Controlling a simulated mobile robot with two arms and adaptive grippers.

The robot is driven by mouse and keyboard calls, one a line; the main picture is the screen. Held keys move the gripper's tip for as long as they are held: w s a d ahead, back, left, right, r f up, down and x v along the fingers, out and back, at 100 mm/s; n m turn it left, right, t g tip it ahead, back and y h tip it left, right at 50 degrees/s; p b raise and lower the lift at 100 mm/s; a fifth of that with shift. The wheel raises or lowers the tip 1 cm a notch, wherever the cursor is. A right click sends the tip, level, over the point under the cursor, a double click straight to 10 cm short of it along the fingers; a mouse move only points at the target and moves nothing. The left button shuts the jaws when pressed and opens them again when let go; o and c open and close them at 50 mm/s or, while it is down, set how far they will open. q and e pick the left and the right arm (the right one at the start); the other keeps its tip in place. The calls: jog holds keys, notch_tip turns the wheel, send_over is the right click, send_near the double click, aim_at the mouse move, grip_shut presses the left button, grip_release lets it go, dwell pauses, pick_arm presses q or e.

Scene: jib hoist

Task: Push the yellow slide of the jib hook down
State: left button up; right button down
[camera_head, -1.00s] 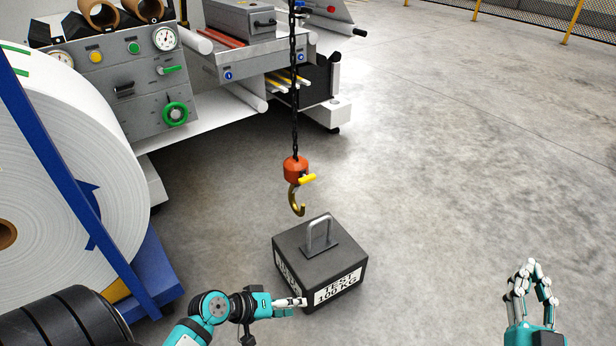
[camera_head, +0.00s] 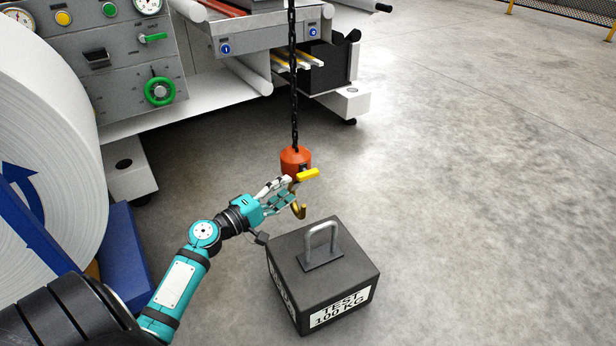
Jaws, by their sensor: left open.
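The jib hook hangs on a black chain (camera_head: 293,90). Its orange block (camera_head: 296,158) carries the yellow slide (camera_head: 308,174), which sticks out to the right. The brass hook (camera_head: 299,211) hangs below the block, its upper part partly hidden by my fingers. My left gripper (camera_head: 284,190) is open, with its fingers at the left side of the hook just below the block and near the yellow slide. I cannot tell whether the fingers touch the hook. My right gripper is out of view.
A dark test weight (camera_head: 322,270) marked 100 kg, with a metal handle (camera_head: 321,243), stands on the floor below the hook. A large white paper roll (camera_head: 50,150) and a blue frame (camera_head: 122,255) stand at the left. A grey machine (camera_head: 120,60) is behind. The floor at right is clear.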

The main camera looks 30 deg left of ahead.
aim_at(308, 172)
pick_arm(q)
jog(key=b+x, duration=0.1)
jog(key=x, duration=0.7)
jog(key=shift+w, duration=0.3)
grip_shut()
